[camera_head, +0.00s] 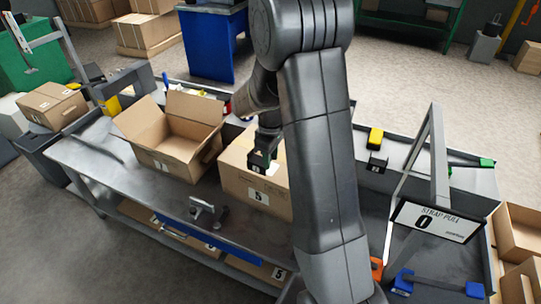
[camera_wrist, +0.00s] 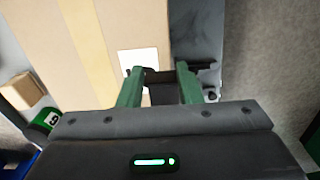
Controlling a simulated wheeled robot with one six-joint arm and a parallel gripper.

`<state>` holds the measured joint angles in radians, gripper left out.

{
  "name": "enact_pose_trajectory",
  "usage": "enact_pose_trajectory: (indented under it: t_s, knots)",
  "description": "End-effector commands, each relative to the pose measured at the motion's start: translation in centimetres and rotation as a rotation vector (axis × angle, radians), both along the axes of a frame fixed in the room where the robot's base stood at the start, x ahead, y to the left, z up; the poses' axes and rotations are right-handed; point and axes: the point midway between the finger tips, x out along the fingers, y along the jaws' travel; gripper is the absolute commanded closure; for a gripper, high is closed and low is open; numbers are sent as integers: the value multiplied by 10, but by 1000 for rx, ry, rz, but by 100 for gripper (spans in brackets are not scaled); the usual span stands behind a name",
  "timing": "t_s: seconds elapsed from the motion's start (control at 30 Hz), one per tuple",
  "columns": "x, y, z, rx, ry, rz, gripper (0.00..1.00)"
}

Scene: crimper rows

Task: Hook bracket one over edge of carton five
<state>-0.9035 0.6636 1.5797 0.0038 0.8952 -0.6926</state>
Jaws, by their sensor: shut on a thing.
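Carton five (camera_head: 240,185), a closed brown box labelled 5, stands on the metal bench in the head view. In the wrist view its taped brown face (camera_wrist: 60,45) fills the left and middle, with a white label beside my fingers. My gripper (camera_head: 264,152), also in the wrist view (camera_wrist: 160,88), has green fingers shut on a small dark bracket (camera_wrist: 158,76). In the head view the bracket (camera_head: 259,168) is at the carton's near upper side. I cannot tell whether it touches or hooks the edge, and its number is unreadable.
An open carton (camera_head: 165,140) stands just left of carton five. A small metal fixture (camera_head: 207,212) sits on the bench in front. My arm hides the right of carton five. A "STRAP PULL 0" sign (camera_head: 433,221) stands at right. Bare bench (camera_head: 110,165) lies at left.

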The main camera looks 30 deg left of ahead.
Motion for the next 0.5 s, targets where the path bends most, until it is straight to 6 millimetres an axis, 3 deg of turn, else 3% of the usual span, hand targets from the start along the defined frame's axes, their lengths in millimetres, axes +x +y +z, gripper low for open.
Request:
enact_pose_trajectory:
  t_s: [0.5]
  knots:
    - [0, 0, -39, 0, 0, 0, 90]
